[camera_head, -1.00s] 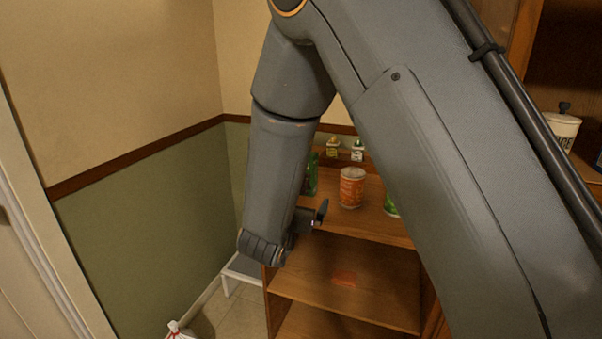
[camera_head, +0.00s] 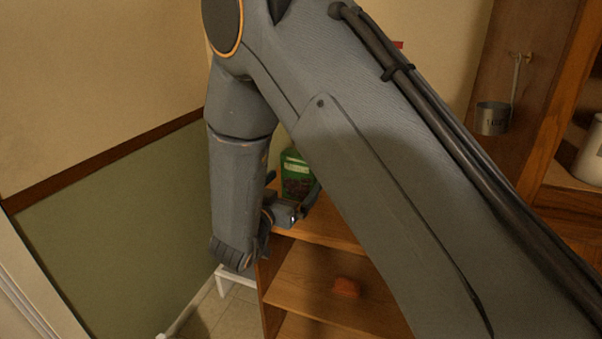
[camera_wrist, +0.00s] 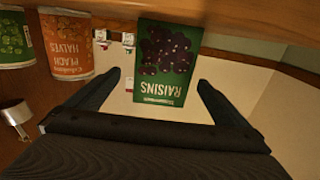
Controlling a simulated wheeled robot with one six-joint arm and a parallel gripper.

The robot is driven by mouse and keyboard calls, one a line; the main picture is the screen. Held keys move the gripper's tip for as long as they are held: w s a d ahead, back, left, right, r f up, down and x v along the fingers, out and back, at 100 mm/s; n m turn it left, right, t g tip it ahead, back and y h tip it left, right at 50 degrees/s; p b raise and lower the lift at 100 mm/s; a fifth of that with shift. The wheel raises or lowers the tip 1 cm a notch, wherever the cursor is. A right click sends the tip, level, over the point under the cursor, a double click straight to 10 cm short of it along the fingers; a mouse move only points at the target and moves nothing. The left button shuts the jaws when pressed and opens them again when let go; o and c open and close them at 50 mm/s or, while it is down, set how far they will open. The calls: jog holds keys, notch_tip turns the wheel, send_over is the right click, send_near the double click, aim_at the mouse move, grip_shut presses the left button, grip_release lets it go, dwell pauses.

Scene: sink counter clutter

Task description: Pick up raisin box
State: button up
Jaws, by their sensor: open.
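The green raisin box (camera_wrist: 166,62), with a picture of dark raisins, stands on the wooden shelf; it appears upside down in the wrist view. In the head view the box (camera_head: 297,174) shows partly behind my arm, at the shelf's left end. My gripper (camera_wrist: 160,84) is open, with one finger to each side of the box's top in the wrist view. A gap shows between the box and each finger there. In the head view my gripper (camera_head: 293,192) is beside the box, and I cannot tell how deep the box lies between the fingers.
An orange peach halves can (camera_wrist: 66,45) and a green can (camera_wrist: 14,40) stand beside the box in the wrist view. A metal measuring cup (camera_head: 493,118) hangs at right.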

aim_at(297, 175)
jog(key=shift+a+p+x, duration=0.15)
jog(key=shift+p+x, duration=0.45)
jog(key=shift+x, duration=1)
jog(key=shift+a+p+x, duration=0.1)
jog(key=shift+p+x, duration=0.5)
jog(key=shift+x, duration=0.95)
jog(key=shift+w+r, duration=0.1)
jog(key=c, duration=1.3)
jog(key=shift+c, duration=0.2)
jog(key=shift+r, duration=0.1)
